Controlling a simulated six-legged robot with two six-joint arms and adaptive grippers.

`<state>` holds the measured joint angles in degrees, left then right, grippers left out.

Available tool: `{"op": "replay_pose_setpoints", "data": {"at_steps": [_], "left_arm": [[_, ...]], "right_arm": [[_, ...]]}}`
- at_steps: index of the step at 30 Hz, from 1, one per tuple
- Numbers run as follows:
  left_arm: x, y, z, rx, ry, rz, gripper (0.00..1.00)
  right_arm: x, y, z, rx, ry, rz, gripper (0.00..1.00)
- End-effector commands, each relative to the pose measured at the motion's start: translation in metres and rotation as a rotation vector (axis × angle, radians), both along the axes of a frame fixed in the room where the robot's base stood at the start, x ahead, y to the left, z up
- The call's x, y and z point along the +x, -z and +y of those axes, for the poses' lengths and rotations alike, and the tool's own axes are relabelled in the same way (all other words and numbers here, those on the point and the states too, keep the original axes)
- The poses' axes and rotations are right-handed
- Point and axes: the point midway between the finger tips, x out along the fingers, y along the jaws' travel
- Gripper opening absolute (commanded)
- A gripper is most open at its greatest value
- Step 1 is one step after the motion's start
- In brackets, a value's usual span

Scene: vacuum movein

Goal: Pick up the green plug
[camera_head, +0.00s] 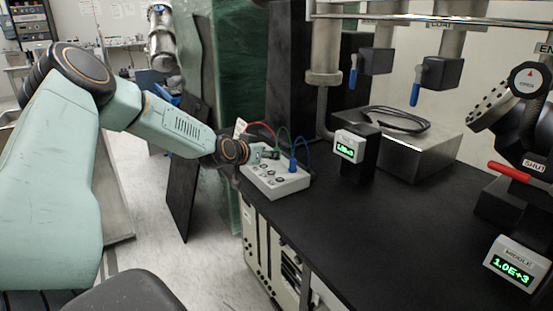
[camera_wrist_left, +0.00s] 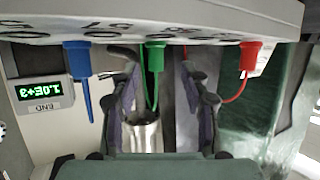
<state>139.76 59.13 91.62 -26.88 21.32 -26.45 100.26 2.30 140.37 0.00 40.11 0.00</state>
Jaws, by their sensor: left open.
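The green plug (camera_wrist_left: 154,57) sits in a light grey socket box (camera_wrist_left: 220,30), which appears upside down in the left wrist view. A green cable runs from the plug. My left gripper (camera_wrist_left: 158,78) is open, with one finger on each side of the green plug and a visible gap on both sides. In the head view my left gripper (camera_head: 264,153) is at the far-left side of the box (camera_head: 276,184), and it hides the green plug there. A blue plug (camera_wrist_left: 80,62) and a red plug (camera_wrist_left: 249,56) stand in the same box, outside the fingers.
The box stands on the left edge of a black bench (camera_head: 370,230). A small display (camera_head: 349,147) on a black block is to its right. A metal box with a coiled black cable (camera_head: 398,119) stands behind. The bench front is clear.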

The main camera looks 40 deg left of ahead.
Motion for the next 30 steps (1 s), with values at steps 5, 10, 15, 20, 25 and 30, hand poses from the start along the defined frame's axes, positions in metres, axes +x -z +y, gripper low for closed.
{"op": "replay_pose_setpoints", "data": {"at_steps": [5, 10, 15, 20, 25, 30], "left_arm": [[0.014, 0.006, -0.001, 0.006, 0.002, 0.0, 0.46], [0.031, 0.01, -0.001, 0.006, 0.002, 0.0, 0.46], [0.044, 0.015, 0.002, 0.004, 0.001, 0.001, 0.46], [0.049, 0.014, 0.003, 0.001, 0.0, 0.0, 0.46], [0.049, 0.014, 0.003, 0.0, 0.0, -0.001, 0.46], [0.049, 0.014, 0.003, 0.0, 0.0, -0.001, 0.36]], "right_arm": [[0.0, 0.017, 0.0, 0.0, 0.0, 0.0, 0.45], [0.0, 0.033, 0.0, 0.0, 0.0, 0.0, 0.45], [0.0, 0.043, 0.0, 0.0, 0.0, 0.0, 0.45], [0.0, 0.045, 0.0, 0.0, 0.0, 0.0, 0.45], [0.0, 0.044, 0.0, 0.0, 0.0, 0.0, 0.45], [0.0, 0.044, 0.0, 0.0, 0.0, 0.0, 0.45]]}}
